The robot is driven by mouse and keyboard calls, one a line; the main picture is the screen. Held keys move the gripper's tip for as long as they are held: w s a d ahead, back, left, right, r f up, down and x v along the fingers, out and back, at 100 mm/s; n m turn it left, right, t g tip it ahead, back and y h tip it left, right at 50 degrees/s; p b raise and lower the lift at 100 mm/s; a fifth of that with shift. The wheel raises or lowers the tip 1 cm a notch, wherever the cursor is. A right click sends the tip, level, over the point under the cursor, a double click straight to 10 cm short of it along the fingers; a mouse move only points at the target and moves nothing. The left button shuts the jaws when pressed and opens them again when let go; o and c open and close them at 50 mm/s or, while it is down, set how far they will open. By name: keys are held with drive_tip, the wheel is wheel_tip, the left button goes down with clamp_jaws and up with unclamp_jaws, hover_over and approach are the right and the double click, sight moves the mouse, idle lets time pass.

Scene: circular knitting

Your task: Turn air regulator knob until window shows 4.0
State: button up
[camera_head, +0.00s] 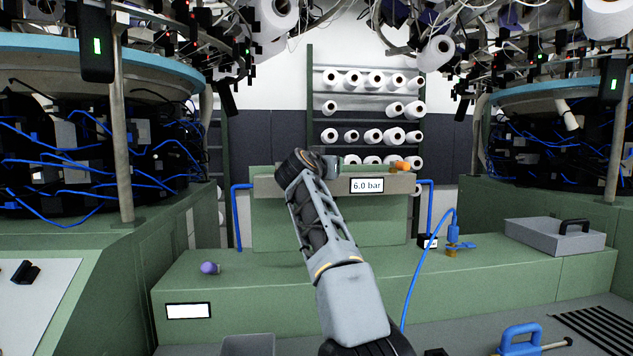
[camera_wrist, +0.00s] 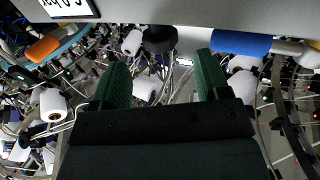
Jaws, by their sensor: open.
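The window (camera_head: 367,185) reads 6.0 bar on the front of a grey bar above the green cabinet. Its upside-down corner shows at the top left of the wrist view (camera_wrist: 66,6). A black round knob (camera_wrist: 159,40), which looks like the air regulator knob, projects from the grey housing in the wrist view. My gripper (camera_wrist: 162,68) is open, with its two green-padded fingers on either side of the knob's line. The knob sits near the fingertips, with gaps on both sides; I see no contact. In the head view my arm hides the knob and most of the gripper.
An orange part (camera_head: 402,165) sits on the bar right of the window. A blue cylinder (camera_wrist: 241,43) lies close to one finger in the wrist view. A blue hose (camera_head: 418,275) runs right of my arm. A purple ball (camera_head: 209,267) rests on the green ledge. Yarn racks stand behind.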

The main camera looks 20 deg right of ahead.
drive_tip(key=b+v, duration=0.2)
drive_tip(key=v, duration=0.6)
drive_tip(key=shift+b, duration=0.4)
drive_tip(key=shift+p, duration=0.35)
drive_tip(key=s+a+f+n+g+y+p, duration=0.2)
drive_tip(key=s+f+g+y+p, duration=0.3)
drive_tip(key=s+f+p, duration=0.5)
drive_tip(key=s+a+f+n+g+y+p, duration=0.3)
drive_tip(key=s+f+n+g+y+p, duration=0.2)
drive_tip(key=s+f+p, duration=0.6)
drive_tip(key=s+y+p, duration=0.1)
drive_tip(key=s+p, duration=0.3)
drive_tip(key=s, duration=0.3)
drive_tip(key=shift+s+a+n+g, duration=0.2)
drive_tip(key=shift+s+n+g, duration=0.1)
drive_tip(key=shift+g, duration=0.1)
drive_tip(key=shift+r, duration=0.1)
